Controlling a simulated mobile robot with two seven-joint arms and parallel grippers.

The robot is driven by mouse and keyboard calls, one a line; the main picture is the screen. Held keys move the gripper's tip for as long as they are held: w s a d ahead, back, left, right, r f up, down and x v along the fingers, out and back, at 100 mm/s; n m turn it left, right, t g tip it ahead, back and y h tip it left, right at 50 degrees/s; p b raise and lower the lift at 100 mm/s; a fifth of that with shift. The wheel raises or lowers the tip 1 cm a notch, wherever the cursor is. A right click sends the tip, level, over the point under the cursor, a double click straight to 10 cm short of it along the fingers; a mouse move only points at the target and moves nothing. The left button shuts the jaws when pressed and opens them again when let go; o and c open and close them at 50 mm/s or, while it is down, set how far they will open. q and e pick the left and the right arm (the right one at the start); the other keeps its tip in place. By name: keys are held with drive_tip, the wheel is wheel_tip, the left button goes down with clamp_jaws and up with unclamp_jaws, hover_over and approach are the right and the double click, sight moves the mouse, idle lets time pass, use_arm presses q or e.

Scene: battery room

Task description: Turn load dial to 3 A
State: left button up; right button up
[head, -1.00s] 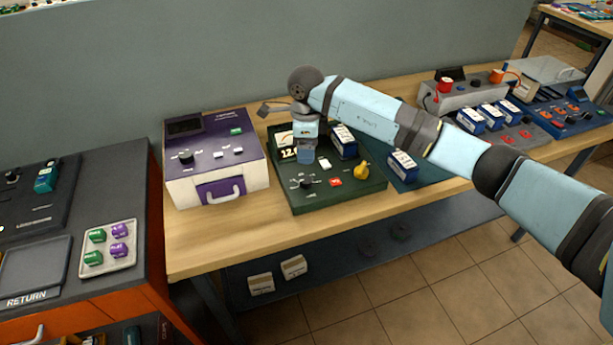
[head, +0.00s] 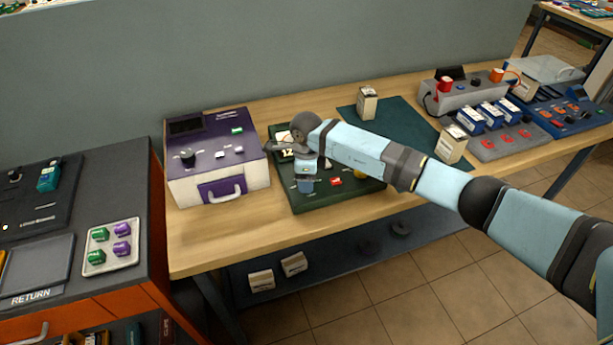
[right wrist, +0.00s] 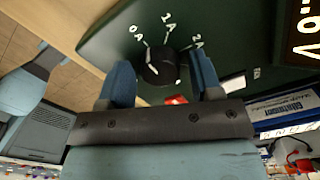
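The load dial (right wrist: 160,66) is a black round knob on a dark green panel (right wrist: 110,45) in the right wrist view. White marks 0 A, 1 A and 2 A stand around it; I see no 3 A mark, and I cannot tell clearly where the dial points. My right gripper (right wrist: 162,80) is open, with one blue finger on each side of the dial and visible gaps to it. In the head view my right gripper (head: 306,186) is low over the green tester (head: 352,195) and hides the dial there. My left gripper is not in view.
A purple-topped box (head: 218,155) stands close left of the tester. Cream boxes (head: 367,103) stand on a dark green mat (head: 400,120) behind my arm. A blue battery (right wrist: 287,108) shows near the gripper in the wrist view. The table's front strip (head: 235,235) is clear.

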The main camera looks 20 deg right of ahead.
drive_tip(key=c, duration=0.7)
